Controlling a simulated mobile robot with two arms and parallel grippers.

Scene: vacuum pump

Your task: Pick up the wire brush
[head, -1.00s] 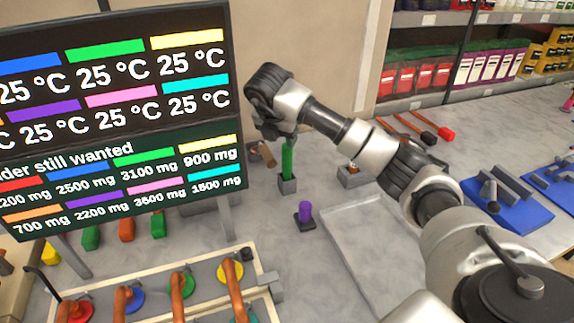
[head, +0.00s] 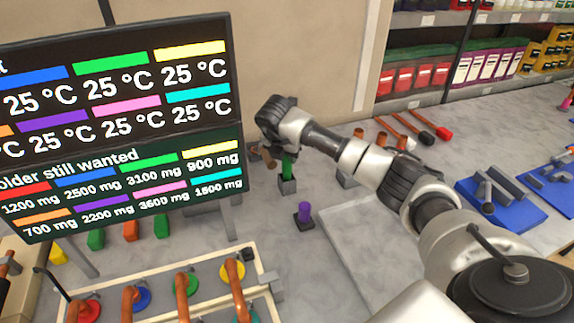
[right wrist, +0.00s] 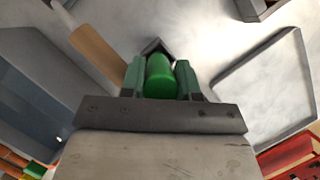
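A green upright cylinder (head: 287,167), apparently a handle, stands in a small grey holder (head: 287,186) on the bench. I cannot tell for certain whether it is the wire brush; no bristles show. My right gripper (head: 284,152) points down over its upper end. In the right wrist view the green cylinder (right wrist: 160,77) is between the two fingers of my right gripper (right wrist: 160,79), which look open with a narrow gap at each side. Its lower end is hidden. My left gripper is not in view.
A brown block (head: 268,157) is close beside the gripper. A purple piece (head: 304,210) stands nearer in a dark base. A large display (head: 115,120) rises at left, above a rack (head: 262,262). A tray (head: 350,255) and blue mat (head: 505,207) lie right.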

